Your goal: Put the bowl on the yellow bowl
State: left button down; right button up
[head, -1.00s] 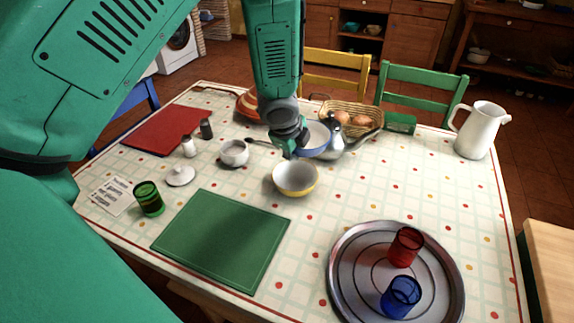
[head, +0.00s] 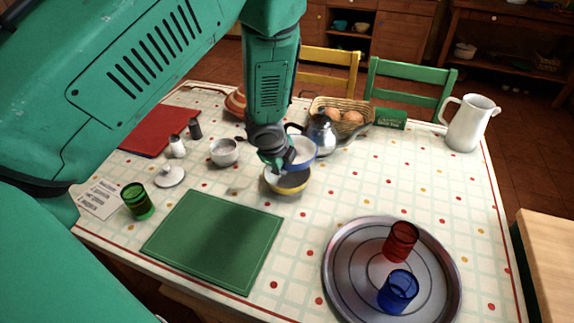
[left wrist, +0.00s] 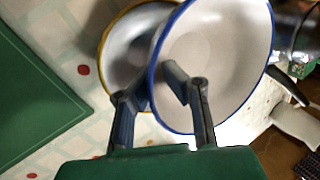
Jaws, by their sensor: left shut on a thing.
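The yellow bowl (head: 287,183) stands on the table in the middle, and it also shows in the left wrist view (left wrist: 127,62). My left gripper (head: 277,160) is shut on the rim of a white bowl with a blue outside (head: 301,153). The held bowl is tilted and sits just above the yellow bowl, overlapping its far right part in the head view. In the left wrist view the held bowl (left wrist: 215,65) fills the middle, with the fingers (left wrist: 180,90) at its near rim. I cannot tell whether the two bowls touch. My right gripper is not in view.
A kettle (head: 321,134) stands close behind the held bowl. A wicker basket with eggs (head: 345,112) is behind it. A white sugar bowl (head: 224,152) is to the left. A green mat (head: 213,241) and a metal tray with cups (head: 342,289) lie in front.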

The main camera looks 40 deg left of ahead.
pick_arm(q)
jog(key=c, duration=1.9)
grip_release()
jog(key=shift+a+f, duration=0.2)
jog(key=shift+a, duration=0.1)
jog(key=shift+o, duration=1)
jog(key=shift+a, duration=0.35)
jog(key=shift+d, duration=0.15)
jog(key=r, duration=0.1)
jog(key=s+d+r, duration=0.1)
jog(key=r, duration=0.1)
jog(key=r+p, duration=0.1)
jog(key=r, duration=0.1)
jog(key=shift+s+d+r, duration=0.1)
jog(key=shift+s+d, duration=0.1)
jog(key=shift+d, duration=0.05)
jog(key=p+v, duration=0.1)
jog(key=v, duration=0.6)
jog(key=shift+s+r, duration=0.25)
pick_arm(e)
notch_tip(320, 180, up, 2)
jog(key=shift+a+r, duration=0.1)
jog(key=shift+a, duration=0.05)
pick_arm(q)
jog(key=shift+a, duration=0.35)
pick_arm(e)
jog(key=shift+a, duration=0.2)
pick_arm(q)
jog(key=shift+a+f, duration=0.1)
